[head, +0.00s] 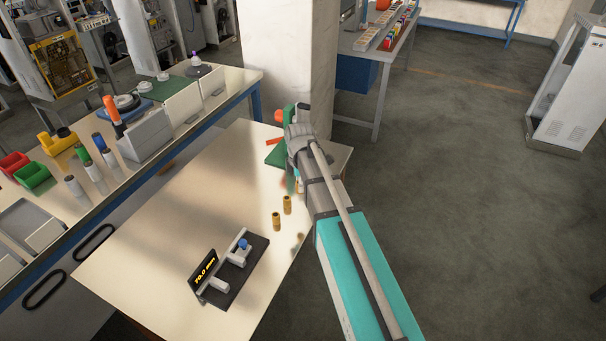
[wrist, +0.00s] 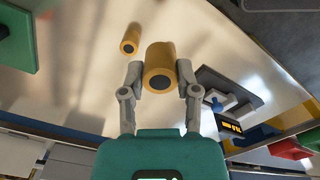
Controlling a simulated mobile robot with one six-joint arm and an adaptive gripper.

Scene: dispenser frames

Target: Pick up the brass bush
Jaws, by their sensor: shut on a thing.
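My gripper (wrist: 160,80) is shut on a brass bush (wrist: 160,65), with one finger on each side of it. The bush is a yellow-brass cylinder, and its dark bore faces the wrist camera. Another brass bush (wrist: 130,40) stands apart on the table, up and left of it in the wrist view. In the head view two brass bushes (head: 287,204) (head: 276,221) stand on the table just left of my arm. My fingers and the held bush are not clear in the head view, partly hidden by my arm.
A black gauge stand (head: 243,262) with a lit display and blue knob stands near the bushes; the wrist view shows its display (wrist: 232,127). A green object (head: 278,156) lies near the pillar (head: 288,60). The bench at left holds red and green bins (head: 32,175). The table's middle is clear.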

